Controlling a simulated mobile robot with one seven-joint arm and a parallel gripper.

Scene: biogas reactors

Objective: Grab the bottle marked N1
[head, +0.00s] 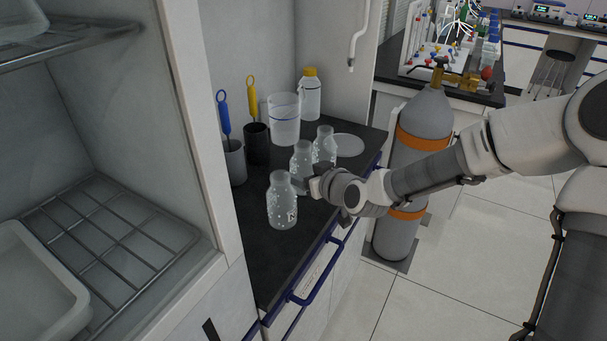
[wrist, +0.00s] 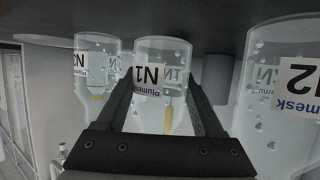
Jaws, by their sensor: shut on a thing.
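Three clear glass bottles stand in a row on the dark counter. The bottle marked N1 (wrist: 152,72) is the middle one, also seen in the head view (head: 302,158). My gripper (head: 312,184) reaches in from the right, and its two dark fingers (wrist: 163,90) lie on either side of the N1 bottle, shut on it. The wrist picture is upside down, with the counter at the top. The bottle appears upright at counter level. The near bottle (head: 282,205) and the far bottle (head: 325,143) stand apart beside it. The right bottle in the wrist view (wrist: 270,110) has a label ending in 2.
Behind the bottles stand a large beaker (head: 285,125), a yellow-capped bottle (head: 311,98) and two cups with brushes (head: 235,160). A gas cylinder (head: 418,130) stands right of the counter. An open cabinet with wire racks (head: 115,225) is at left. The counter's front left is clear.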

